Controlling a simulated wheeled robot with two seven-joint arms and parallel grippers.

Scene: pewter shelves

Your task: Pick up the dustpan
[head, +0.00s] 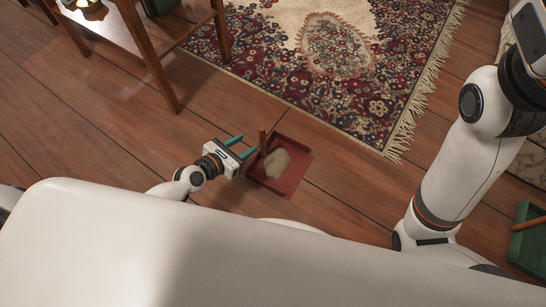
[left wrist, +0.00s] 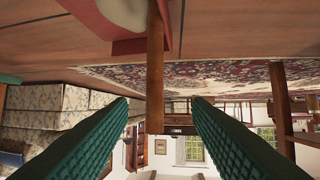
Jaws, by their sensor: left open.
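The dustpan (head: 291,181) is a red tray lying on the wooden floor, with a rounded beige lump (head: 276,164) in it. Its brown wooden handle (head: 262,141) stands up at the tray's left side. My left gripper (head: 246,146) is open just left of the handle, with its green fingers pointing toward it. In the left wrist view the picture is upside down; the handle (left wrist: 155,70) runs between the two spread green fingers (left wrist: 155,120), and the red tray (left wrist: 105,35) is at the top. My right gripper is not in view.
A patterned fringed rug (head: 330,60) lies beyond the dustpan. A wooden table's legs (head: 150,55) stand at the upper left. A green object (head: 528,238) is at the right edge. The floor around the dustpan is clear.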

